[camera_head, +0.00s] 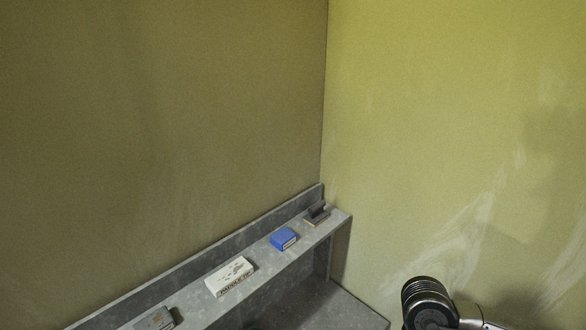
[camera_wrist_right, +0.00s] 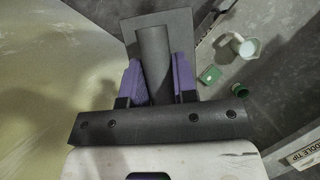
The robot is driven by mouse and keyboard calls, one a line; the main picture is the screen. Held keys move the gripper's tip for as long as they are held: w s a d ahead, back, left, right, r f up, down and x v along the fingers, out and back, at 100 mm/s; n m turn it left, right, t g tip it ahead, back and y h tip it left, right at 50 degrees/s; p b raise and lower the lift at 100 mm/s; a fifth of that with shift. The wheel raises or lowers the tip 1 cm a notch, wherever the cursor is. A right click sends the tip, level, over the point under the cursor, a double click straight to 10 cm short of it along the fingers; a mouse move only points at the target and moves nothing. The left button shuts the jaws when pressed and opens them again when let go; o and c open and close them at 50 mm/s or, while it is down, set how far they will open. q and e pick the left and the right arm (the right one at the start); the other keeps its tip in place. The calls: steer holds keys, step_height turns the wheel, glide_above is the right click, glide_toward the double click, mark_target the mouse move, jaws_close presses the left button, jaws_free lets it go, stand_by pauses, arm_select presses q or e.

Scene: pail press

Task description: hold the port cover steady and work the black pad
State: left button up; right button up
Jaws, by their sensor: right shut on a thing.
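In the right wrist view, my right gripper (camera_wrist_right: 158,80) has two purple fingers, one on each side of a dark grey upright cylinder (camera_wrist_right: 153,50). It is shut on this cylinder. The cylinder stands on or in front of a grey square plate (camera_wrist_right: 181,25); together they look like the port cover and its handle, though I cannot be sure. In the head view, a small black block on a tan base (camera_head: 317,213) lies at the far end of the shelf; it may be the black pad. My left gripper is not in view.
A grey ledge (camera_head: 262,262) runs along the left wall, bearing a blue box (camera_head: 283,238), a white "PADDLE TIP" box (camera_head: 230,276) and a grey box (camera_head: 154,319). A white jug (camera_wrist_right: 246,46) and green items (camera_wrist_right: 210,76) are on the grey surface at right.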

stand_by(0.7)
steer(key=shift+d, duration=0.25)
steer(key=shift+w+d+r, duration=0.2)
steer(key=shift+w+r, duration=0.05)
steer(key=shift+r, duration=0.25)
steer(key=shift+w+d+r, duration=0.2)
steer(key=shift+r, duration=0.25)
steer(key=shift+w+a+r, duration=0.1)
steer(key=shift+a+r, duration=0.05)
steer(key=shift+a, duration=0.1)
steer(key=shift+a+f, duration=0.2)
steer(key=shift+a, duration=0.05)
steer(key=shift+x, duration=1.05)
steer(key=shift+a, duration=0.15)
steer(key=shift+r, duration=0.1)
